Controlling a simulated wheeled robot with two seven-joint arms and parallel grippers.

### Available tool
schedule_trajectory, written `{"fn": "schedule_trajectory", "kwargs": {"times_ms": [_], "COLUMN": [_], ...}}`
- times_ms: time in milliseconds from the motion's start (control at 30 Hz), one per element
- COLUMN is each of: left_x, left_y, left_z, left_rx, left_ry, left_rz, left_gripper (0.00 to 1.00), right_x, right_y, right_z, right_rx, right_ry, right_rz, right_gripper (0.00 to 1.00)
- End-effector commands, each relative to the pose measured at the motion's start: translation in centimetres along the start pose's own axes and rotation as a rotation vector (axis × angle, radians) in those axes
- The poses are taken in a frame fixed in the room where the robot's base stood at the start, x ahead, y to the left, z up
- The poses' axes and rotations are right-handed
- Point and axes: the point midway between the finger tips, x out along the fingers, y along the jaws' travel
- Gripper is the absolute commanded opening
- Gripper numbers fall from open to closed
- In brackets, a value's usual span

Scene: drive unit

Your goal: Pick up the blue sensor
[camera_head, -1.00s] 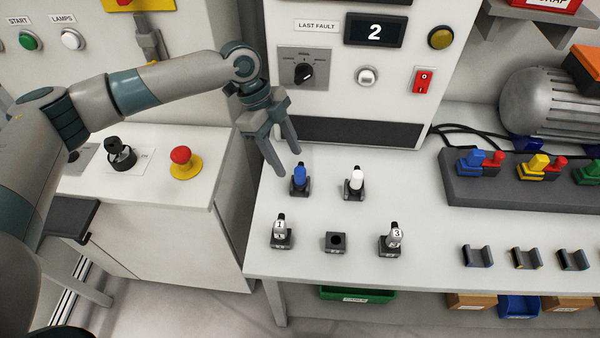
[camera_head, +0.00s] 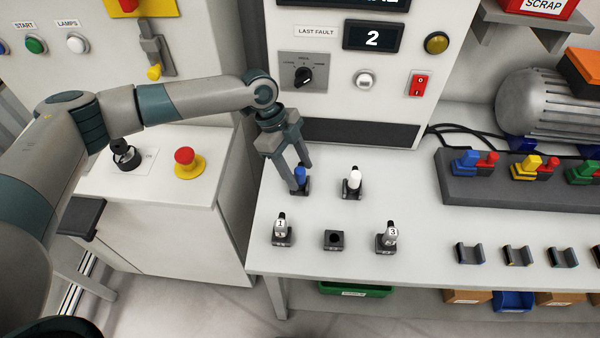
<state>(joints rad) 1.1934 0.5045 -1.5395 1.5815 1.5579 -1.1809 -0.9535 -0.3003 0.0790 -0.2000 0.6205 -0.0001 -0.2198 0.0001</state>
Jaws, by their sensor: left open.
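The blue sensor (camera_head: 300,175) stands upright in a small dark holder at the back left of the white bench top. My left gripper (camera_head: 300,178) points down at it, with its two fingers open. One finger is on the left side of the sensor and the other shows behind it on the right. I cannot tell whether either finger touches it. The lower part of the sensor is partly hidden by the near finger. My right gripper does not show.
A white sensor (camera_head: 352,181) stands just right of the blue one. Sensors marked 1 (camera_head: 282,229) and 3 (camera_head: 387,237) stand in front, with an empty holder (camera_head: 334,240) between them. A cabinet panel (camera_head: 345,132) rises behind. A red emergency button (camera_head: 185,157) is at left.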

Motion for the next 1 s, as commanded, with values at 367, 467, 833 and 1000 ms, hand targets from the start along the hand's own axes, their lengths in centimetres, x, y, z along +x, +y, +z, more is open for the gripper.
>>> {"fn": "schedule_trajectory", "kwargs": {"times_ms": [367,467,833,1000], "left_x": [1.6,1.6,1.5,1.5], "left_y": [0.0,0.0,0.1,0.0], "left_z": [0.1,0.1,0.1,0.1], "left_rx": [-0.001,-0.001,-0.001,-0.001], "left_ry": [-0.001,-0.001,-0.001,0.000], "left_rz": [0.000,0.000,0.000,0.000], "left_gripper": [0.51,0.51,0.05,0.00], "right_x": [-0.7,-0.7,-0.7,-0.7], "right_y": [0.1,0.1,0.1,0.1], "right_z": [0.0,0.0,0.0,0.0], "right_rx": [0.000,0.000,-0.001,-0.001], "right_ry": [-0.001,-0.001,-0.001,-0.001], "right_rz": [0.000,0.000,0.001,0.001], "right_gripper": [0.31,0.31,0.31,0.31]}}
